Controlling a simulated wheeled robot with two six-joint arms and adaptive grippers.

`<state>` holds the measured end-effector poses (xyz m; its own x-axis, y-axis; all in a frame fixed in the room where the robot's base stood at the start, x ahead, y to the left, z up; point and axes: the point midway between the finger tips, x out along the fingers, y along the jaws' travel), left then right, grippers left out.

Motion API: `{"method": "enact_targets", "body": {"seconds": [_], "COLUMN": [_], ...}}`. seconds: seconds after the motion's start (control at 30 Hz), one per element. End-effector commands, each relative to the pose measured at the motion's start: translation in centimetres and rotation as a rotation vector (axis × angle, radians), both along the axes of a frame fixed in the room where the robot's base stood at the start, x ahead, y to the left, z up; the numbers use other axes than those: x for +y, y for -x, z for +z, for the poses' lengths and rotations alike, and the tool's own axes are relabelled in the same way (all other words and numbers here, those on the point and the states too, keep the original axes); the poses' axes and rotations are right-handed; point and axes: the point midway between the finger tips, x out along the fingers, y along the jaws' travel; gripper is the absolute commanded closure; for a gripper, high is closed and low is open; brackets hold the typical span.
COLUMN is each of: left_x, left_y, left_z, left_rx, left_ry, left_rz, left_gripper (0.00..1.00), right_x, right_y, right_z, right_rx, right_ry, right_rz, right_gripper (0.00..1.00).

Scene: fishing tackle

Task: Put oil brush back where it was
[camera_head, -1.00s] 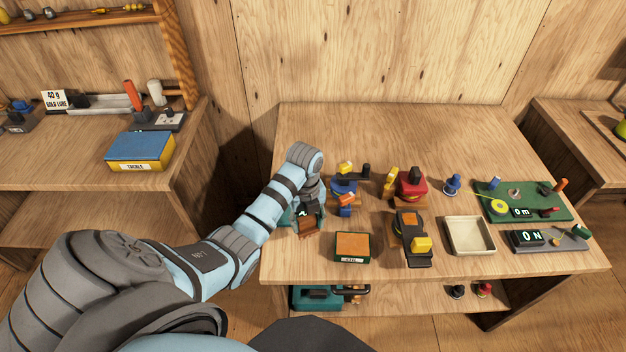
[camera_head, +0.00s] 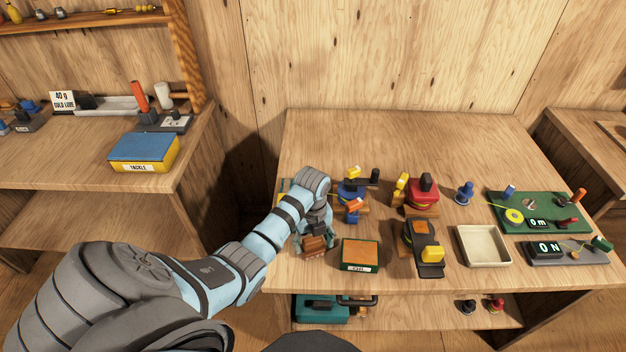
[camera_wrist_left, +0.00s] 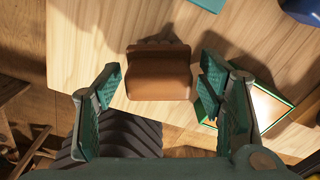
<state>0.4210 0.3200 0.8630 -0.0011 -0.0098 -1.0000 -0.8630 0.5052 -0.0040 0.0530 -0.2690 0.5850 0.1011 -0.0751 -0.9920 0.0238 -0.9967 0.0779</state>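I cannot pick out an oil brush for certain in either view. My left gripper (camera_head: 315,240) is low over the front left part of the workbench (camera_head: 450,135). Its two green fingers stand wide apart in the left wrist view (camera_wrist_left: 160,98). A brown block-like piece (camera_head: 314,246) shows between and just beyond the fingers. It also shows in the left wrist view (camera_wrist_left: 158,78), with clear gaps to both fingers. The gripper and wrist hide part of the bench behind them. My right gripper is not in view.
A green box with an orange top (camera_head: 360,254) stands close to the right of my left gripper. Blue and red reels (camera_head: 422,196) stand behind. An empty cream tray (camera_head: 483,246) and a green board (camera_head: 545,207) lie farther right. The bench's back strip is clear.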

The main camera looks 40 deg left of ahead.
Motion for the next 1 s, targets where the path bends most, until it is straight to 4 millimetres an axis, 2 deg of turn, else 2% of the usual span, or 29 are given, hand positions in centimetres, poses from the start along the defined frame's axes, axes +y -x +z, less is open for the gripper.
{"method": "enact_targets", "body": {"seconds": [0.23, 0.33, 0.47, 0.7, 0.77, 0.87, 1.0], "left_x": [0.0, 0.0, 0.1, 0.1, 0.1, 0.1, 0.1], "left_y": [0.0, -0.1, -0.1, -0.2, -0.1, 0.0, 0.0], "left_z": [0.1, 0.8, 3.6, 10.2, 11.7, 12.6, 12.5], "left_rx": [0.0, -0.003, -0.005, -0.005, -0.001, 0.0, 0.0], "left_ry": [0.0, -0.001, -0.001, -0.001, 0.001, 0.0, 0.0], "left_rz": [0.0, 0.0, -0.001, -0.001, 0.0, 0.0, 0.0], "left_gripper": [0.36, 0.36, 0.36, 0.36, 0.36, 0.36, 0.36], "right_x": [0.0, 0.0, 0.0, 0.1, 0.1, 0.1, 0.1], "right_y": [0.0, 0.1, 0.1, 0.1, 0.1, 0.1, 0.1], "right_z": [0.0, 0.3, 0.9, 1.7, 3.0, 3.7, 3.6], "right_rx": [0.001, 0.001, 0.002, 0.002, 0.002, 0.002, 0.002], "right_ry": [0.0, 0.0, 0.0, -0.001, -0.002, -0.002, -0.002], "right_rz": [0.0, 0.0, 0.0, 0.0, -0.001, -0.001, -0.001], "right_gripper": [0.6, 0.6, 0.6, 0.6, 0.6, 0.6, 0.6]}}
